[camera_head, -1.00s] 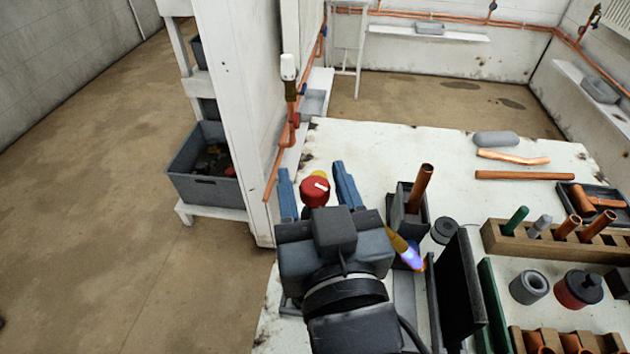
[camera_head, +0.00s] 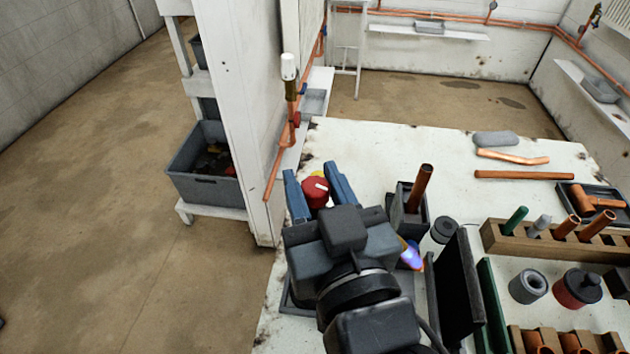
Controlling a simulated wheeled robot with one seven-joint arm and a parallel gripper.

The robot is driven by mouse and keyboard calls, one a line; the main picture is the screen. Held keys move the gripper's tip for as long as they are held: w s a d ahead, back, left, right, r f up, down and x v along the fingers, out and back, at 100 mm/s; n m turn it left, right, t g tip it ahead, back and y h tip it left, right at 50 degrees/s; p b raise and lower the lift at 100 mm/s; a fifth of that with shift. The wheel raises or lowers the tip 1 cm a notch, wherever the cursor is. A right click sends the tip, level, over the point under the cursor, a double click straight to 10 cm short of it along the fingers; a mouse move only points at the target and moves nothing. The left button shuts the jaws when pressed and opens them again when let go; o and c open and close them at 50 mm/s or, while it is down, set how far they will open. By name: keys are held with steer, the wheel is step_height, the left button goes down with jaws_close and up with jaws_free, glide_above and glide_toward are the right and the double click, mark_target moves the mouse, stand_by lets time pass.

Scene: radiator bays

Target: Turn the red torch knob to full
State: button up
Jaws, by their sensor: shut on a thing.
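The red torch knob (camera_head: 316,192) has a white mark on its top and a bit of yellow behind it. It sits near the left edge of the white workbench (camera_head: 375,150). My gripper (camera_head: 318,190) has its blue fingers on either side of the knob, shut on it. The gripper's dark body hides most of the torch below the knob. A blue-violet flame (camera_head: 411,256) shows just right of my gripper.
A grey holder (camera_head: 408,215) with an upright copper pipe (camera_head: 420,186) stands close on the right. A dark upright panel (camera_head: 456,290) is nearer. A wooden rack (camera_head: 550,248) holds several pipes and tools. The white partition post (camera_head: 238,110) rises at the left.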

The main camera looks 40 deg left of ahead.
steer(key=shift+w+n+g+y+b, duration=0.1)
steer(key=shift+n+g+y+b, duration=0.55)
steer(key=shift+n+g, duration=0.5)
steer(key=n+g+y+b, duration=0.1)
steer(key=g+b, duration=0.1)
steer(key=g, duration=0.1)
steer(key=n+g+b, duration=0.2)
steer(key=g, duration=0.1)
steer(key=shift+w+d+f+y, duration=0.1)
steer(key=shift+f+y, duration=0.1)
steer(key=shift+y, duration=0.15)
steer(key=n+g+b, duration=0.4)
steer(key=g, duration=0.2)
steer(key=shift+n+b, duration=0.25)
steer(key=shift+b, duration=0.1)
steer(key=shift+s+r+n+g+h+b, duration=0.1)
steer(key=shift+n+g+h+b, duration=0.5)
steer(key=shift+g, duration=0.45)
steer(key=shift+s+n+g+h+b, duration=0.1)
steer(key=shift+n+g+h+b, duration=0.5)
steer(key=shift+g, duration=0.4)
steer(key=o, duration=0.9)
steer(key=shift+o, duration=0.2)
steer(key=shift+r, duration=0.1)
steer(key=v, duration=0.7)
steer(key=shift+w+d+b, duration=0.2)
steer(key=shift+w+b, duration=0.05)
steer(key=shift+b, duration=0.15)
